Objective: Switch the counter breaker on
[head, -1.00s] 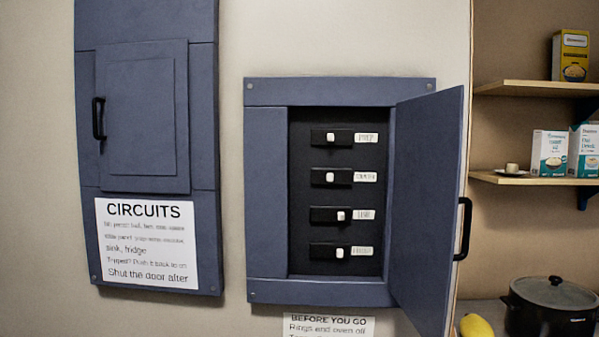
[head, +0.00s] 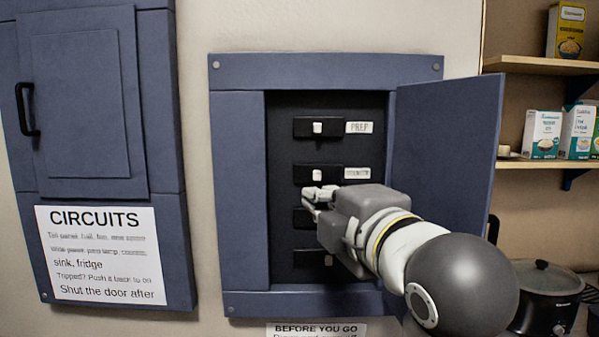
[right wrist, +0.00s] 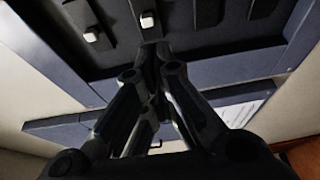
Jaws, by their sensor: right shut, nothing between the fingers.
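The open breaker box (head: 240,190) has a column of black breakers with white levers. The counter breaker (head: 304,174) is second from the top, its blurred label (head: 357,173) to its right. Its white lever (head: 319,174) sits near the middle of its slot, left of where the lower levers sat earlier. My right gripper (head: 312,193) is shut and empty, its tips just below the counter breaker; I cannot tell if they touch it. In the right wrist view, the shut fingers (right wrist: 150,52) point at the panel near white levers (right wrist: 146,19). My left gripper is not in view.
The prep breaker (head: 304,127) is above. My right arm partly hides the lower breakers. The box's door (head: 445,150) stands open to the right. A shut blue panel (head: 85,110) with a CIRCUITS sign (head: 105,255) is on the left. A dark pot (head: 542,295) stands lower right.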

